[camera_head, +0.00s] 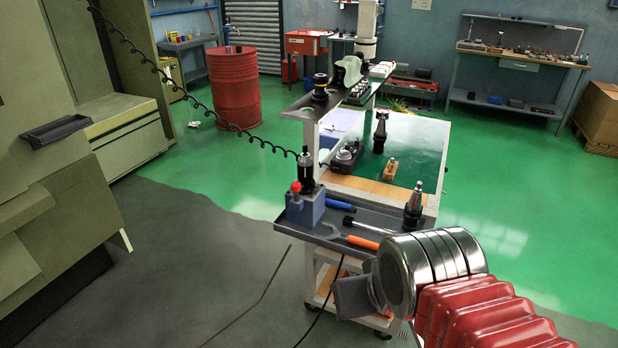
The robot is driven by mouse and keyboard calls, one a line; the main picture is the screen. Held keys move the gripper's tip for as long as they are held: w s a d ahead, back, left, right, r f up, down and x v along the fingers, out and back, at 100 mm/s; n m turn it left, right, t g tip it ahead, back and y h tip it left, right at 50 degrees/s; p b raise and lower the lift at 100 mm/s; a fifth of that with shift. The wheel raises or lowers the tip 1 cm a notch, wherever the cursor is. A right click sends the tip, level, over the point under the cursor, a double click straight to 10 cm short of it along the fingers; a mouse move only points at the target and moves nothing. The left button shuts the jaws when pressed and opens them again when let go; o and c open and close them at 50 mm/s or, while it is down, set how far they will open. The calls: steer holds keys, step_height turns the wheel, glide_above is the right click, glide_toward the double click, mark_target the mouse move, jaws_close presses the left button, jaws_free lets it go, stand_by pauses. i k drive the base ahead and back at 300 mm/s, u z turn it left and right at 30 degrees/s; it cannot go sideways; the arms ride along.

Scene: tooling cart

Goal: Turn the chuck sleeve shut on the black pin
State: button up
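A blue block (306,209) with a red knob (296,188) stands at the left end of the cart's dark front tray. A dark upright tool (306,172) stands at this block; it looks like the chuck, with a narrow black upper end. I cannot separate sleeve from pin clearly at this size, or tell whether the sleeve is tight. My gripper (352,298) is at the lower middle, in front of and below the tray in the picture, apart from the chuck. My silver wrist and red bellows hide part of it. Its fingertips are unclear, and I see nothing held.
The tray (330,229) also holds a blue-handled tool (340,206), an orange-handled tool (362,242) and a tool holder (413,209). A green-topped bench (415,150) and a raised shelf (304,110) lie behind. A coiled cord (225,122) hangs across the left.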

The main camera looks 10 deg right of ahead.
mark_target(305, 169)
steer(key=k, duration=0.55)
steer(key=u, duration=0.55)
steer(key=i, duration=0.85)
steer(key=u, duration=0.5)
steer(key=i, duration=0.75)
steer(key=z, duration=0.55)
steer(key=i, duration=0.7)
steer(key=z, duration=0.55)
